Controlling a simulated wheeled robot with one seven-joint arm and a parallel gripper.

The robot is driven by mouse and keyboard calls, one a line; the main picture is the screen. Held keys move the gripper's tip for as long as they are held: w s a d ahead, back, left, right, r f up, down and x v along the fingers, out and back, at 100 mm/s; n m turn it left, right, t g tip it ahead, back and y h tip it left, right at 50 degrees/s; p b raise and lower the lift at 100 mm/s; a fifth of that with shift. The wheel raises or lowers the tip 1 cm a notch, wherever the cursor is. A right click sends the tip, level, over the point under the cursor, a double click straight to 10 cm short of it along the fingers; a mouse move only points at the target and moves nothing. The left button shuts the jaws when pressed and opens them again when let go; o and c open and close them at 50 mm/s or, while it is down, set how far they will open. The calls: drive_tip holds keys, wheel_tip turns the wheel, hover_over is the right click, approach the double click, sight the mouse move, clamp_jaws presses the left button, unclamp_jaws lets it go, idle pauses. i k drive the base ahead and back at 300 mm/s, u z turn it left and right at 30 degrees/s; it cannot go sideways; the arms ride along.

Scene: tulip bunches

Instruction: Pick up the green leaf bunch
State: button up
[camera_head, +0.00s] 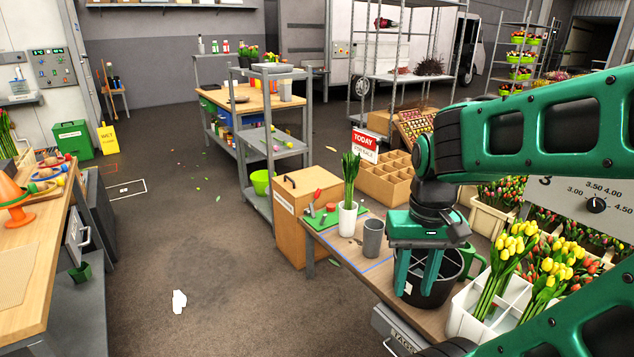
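The green leaf bunch (349,177) stands upright in a white vase (347,220) on the wooden table on the right. It has long green leaves and no visible flowers. My gripper (416,285) points down to the right of the bunch and nearer to me, in front of or over a black bucket (445,285). I cannot tell if it touches the bucket. Its two green fingers are apart, with nothing seen between them. The bunch is clear of the gripper.
A grey cup (373,238) stands between the vase and my gripper. A green mat (328,218) with small tools lies left of the vase. A white divided crate (468,322) holds yellow tulips at right. A cardboard divider box (384,180) is behind the vase. The floor at left is mostly open.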

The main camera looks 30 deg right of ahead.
sight(350, 164)
drive_tip(key=z, duration=0.95)
drive_tip(key=k, duration=0.55)
drive_tip(key=u, duration=0.8)
drive_tip(key=i, duration=0.95)
drive_tip(key=u, duration=0.45)
drive_tip(key=i, duration=1.15)
drive_tip(key=z, duration=0.9)
drive_tip(key=i, duration=0.65)
drive_tip(key=z, duration=0.55)
